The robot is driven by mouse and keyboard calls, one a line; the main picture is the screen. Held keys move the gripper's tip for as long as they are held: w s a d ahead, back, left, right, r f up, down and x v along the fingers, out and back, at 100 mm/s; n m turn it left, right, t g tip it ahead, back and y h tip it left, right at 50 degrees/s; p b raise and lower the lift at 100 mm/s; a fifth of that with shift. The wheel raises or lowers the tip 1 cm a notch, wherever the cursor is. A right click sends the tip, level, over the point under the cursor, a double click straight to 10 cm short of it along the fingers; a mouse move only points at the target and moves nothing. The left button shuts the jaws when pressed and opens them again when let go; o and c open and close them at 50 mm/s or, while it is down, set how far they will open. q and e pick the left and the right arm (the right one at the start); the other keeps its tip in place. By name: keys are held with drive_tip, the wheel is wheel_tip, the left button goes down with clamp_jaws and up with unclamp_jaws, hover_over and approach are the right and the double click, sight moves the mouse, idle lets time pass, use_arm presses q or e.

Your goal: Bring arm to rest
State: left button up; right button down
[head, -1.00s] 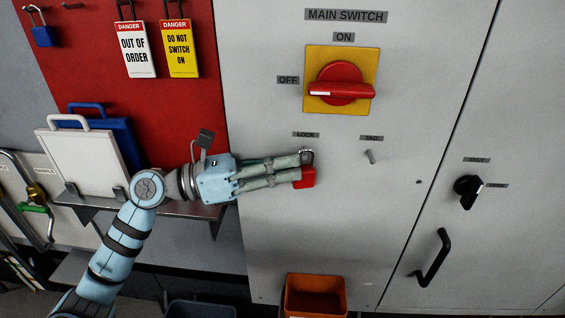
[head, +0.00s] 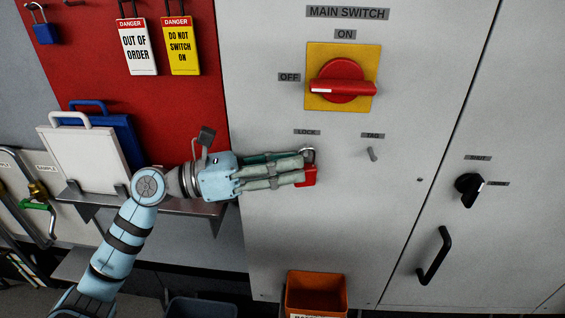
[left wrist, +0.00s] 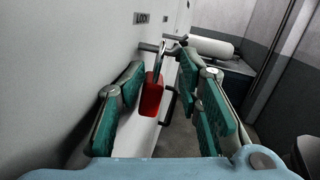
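My left gripper (head: 299,169) is at the cabinet front below the LOCK label. In the left wrist view its green-padded fingers (left wrist: 162,80) stand apart on either side of a red padlock (left wrist: 152,95), with visible gaps. The padlock (head: 308,177) hangs by its metal shackle from the peg under LOCK; the fingers partly hide it in the head view. The main switch (head: 342,80), a red knob on a yellow plate, has its handle lying horizontal, its white mark towards OFF. My right gripper is not in view.
A TAG peg (head: 372,153) sticks out bare to the right. Danger tags (head: 182,47) hang on the red board. A shelf (head: 197,208) with white and blue boards lies beneath my arm. An orange bin (head: 316,294) stands below. A black handle (head: 434,256) is further right.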

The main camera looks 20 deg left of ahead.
use_arm(q)
drive_tip(key=r+v, duration=0.1)
drive_tip(key=v, duration=0.7)
drive_tip(key=s+d+f+m+g+y, duration=0.1)
drive_tip(key=s+d+f+m+y, duration=0.2)
drive_tip(key=f+m, duration=0.6)
drive_tip(key=s+d+f+m+g+y, duration=0.25)
drive_tip(key=s+f+m, duration=0.25)
drive_tip(key=f, duration=0.7)
drive_tip(key=s+d+f+m+g+y, duration=0.1)
drive_tip(key=s+f+m+y, duration=0.3)
drive_tip(key=f+m, duration=0.5)
drive_tip(key=s+a+f+m+y, duration=0.3)
drive_tip(key=s+a+f+y, duration=0.5)
wheel_tip(320, 180, down, 21)
drive_tip(key=s+a+g, duration=0.2)
drive_tip(key=a+g, duration=0.1)
drive_tip(key=s+f, duration=1.1)
drive_tip(key=s, duration=0.2)
drive_tip(key=shift+s+f, duration=0.2)
drive_tip(key=shift+s, duration=0.1)
